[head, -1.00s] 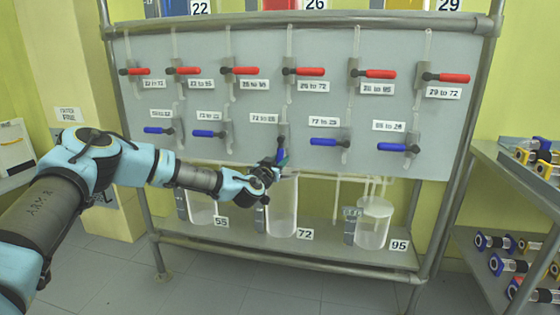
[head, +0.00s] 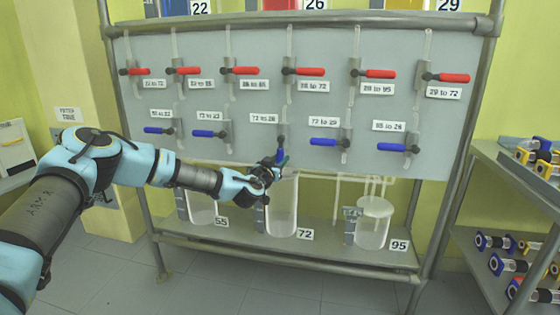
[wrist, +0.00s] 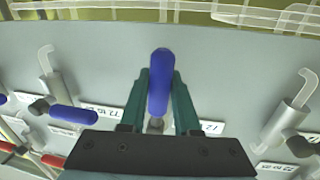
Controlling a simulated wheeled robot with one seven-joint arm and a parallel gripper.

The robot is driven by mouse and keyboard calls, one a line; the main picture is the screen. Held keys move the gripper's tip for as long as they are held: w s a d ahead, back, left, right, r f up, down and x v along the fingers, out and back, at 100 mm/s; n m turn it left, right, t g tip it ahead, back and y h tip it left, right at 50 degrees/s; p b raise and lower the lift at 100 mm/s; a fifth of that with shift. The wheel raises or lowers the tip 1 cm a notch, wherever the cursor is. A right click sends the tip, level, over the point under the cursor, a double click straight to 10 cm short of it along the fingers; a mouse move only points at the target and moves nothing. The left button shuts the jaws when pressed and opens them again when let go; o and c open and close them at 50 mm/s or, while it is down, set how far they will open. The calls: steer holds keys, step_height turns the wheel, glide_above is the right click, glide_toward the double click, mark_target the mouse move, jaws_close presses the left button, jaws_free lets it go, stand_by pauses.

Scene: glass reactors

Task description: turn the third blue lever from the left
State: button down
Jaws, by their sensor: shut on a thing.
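The third blue lever from the left (head: 281,146) is on the lower row of the grey panel. Its handle points straight down, while the other blue levers lie sideways. My gripper (head: 279,161) is at this handle. In the wrist view the blue handle (wrist: 160,82) stands between the two teal fingers of my gripper (wrist: 160,95), which are shut on it. The lower end of the handle is partly hidden by my gripper in the head view.
Two blue levers (head: 208,133) are to the left and two (head: 328,142) to the right. A row of red levers (head: 303,71) is above. Glass vessels (head: 283,210) stand on the shelf below. A side rack (head: 515,190) is at the right.

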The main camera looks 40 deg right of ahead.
stand_by(0.4)
steer(key=shift+w+a+r+m+t+y+b, duration=0.2)
steer(key=shift+w+a+r+m+y+b, duration=0.65)
steer(key=shift+m, duration=1.75)
steer(key=shift+w+a+r+m+t+b, duration=0.3)
steer(key=shift+w+r+m+b, duration=0.8)
steer(key=shift+r+m+b, duration=1.1)
steer(key=shift+w+a+r+m+t+y+b, duration=0.1)
steer(key=shift+w+a+r+m+y+b, duration=0.7)
steer(key=shift+m, duration=2.2)
steer(key=shift+w+d+f+h, duration=0.1)
steer(key=shift+w+f+h, duration=0.05)
steer(key=shift+w+h, duration=0.1)
steer(key=c, duration=0.7)
jaws_free()
steer(key=shift+s, duration=0.1)
steer(key=shift+o, duration=0.4)
